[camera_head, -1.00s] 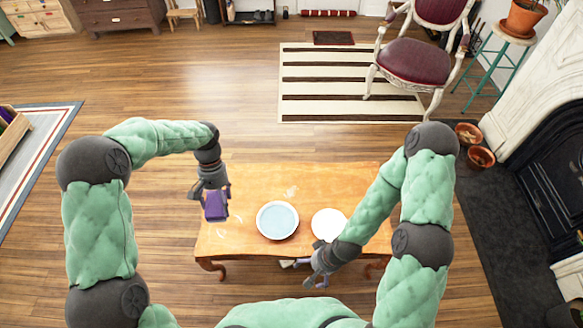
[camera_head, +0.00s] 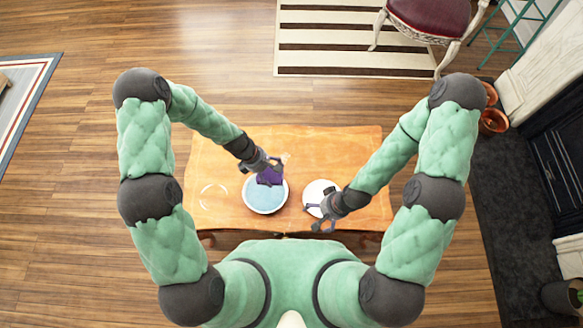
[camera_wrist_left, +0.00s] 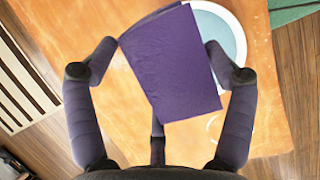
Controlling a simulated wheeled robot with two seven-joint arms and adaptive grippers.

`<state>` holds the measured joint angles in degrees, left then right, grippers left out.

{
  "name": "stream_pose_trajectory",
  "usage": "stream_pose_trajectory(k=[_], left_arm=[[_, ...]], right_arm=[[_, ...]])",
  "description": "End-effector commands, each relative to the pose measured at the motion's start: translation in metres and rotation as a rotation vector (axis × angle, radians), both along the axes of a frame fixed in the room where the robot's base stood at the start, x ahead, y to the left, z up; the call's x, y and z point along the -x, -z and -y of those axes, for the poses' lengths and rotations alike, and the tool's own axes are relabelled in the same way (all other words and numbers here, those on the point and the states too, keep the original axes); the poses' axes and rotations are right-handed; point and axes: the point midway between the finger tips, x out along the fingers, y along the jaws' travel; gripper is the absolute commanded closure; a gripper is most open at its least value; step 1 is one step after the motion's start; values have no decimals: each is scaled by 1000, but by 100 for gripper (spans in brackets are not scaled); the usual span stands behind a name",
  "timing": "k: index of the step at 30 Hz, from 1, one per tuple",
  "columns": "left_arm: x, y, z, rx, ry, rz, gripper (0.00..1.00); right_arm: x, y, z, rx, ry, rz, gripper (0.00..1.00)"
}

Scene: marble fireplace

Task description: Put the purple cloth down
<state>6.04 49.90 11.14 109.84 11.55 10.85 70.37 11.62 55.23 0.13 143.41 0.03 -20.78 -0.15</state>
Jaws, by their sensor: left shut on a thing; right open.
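The purple cloth (camera_head: 268,178) is in my left gripper (camera_head: 272,166), above the bowl with blue inside (camera_head: 262,202) in the head view. The left gripper is shut on it. In the left wrist view the cloth (camera_wrist_left: 172,65) hangs as a flat sheet between the fingers and partly covers the bowl (camera_wrist_left: 237,28). I cannot tell whether the cloth touches the bowl. My right gripper (camera_head: 323,216) is open and empty over the near side of the white plate (camera_head: 318,190), partly hiding it.
The wooden table (camera_head: 335,145) has bare room at its back, left and right ends. A pale ring mark (camera_head: 212,196) shows on its left part. A striped rug (camera_head: 350,45) and a red-seated chair (camera_head: 435,15) are behind it.

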Motion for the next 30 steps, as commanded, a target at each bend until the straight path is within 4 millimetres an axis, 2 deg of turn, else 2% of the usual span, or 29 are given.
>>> stream_pose_trajectory(k=[5,8,18,24,30], left_arm=[[-5,9,-1,-1,-45,2,58],[-20,17,-2,-1,-47,4,58],[-91,51,-5,-1,-46,3,58],[-118,85,-6,-1,-43,2,58],[-132,99,-7,-1,-44,1,58]], right_arm=[[1,3,0,0,0,-1,0],[1,9,0,0,0,-1,0],[1,38,0,0,0,-1,0],[0,55,0,0,0,-1,0],[0,63,0,0,0,-1,0]])
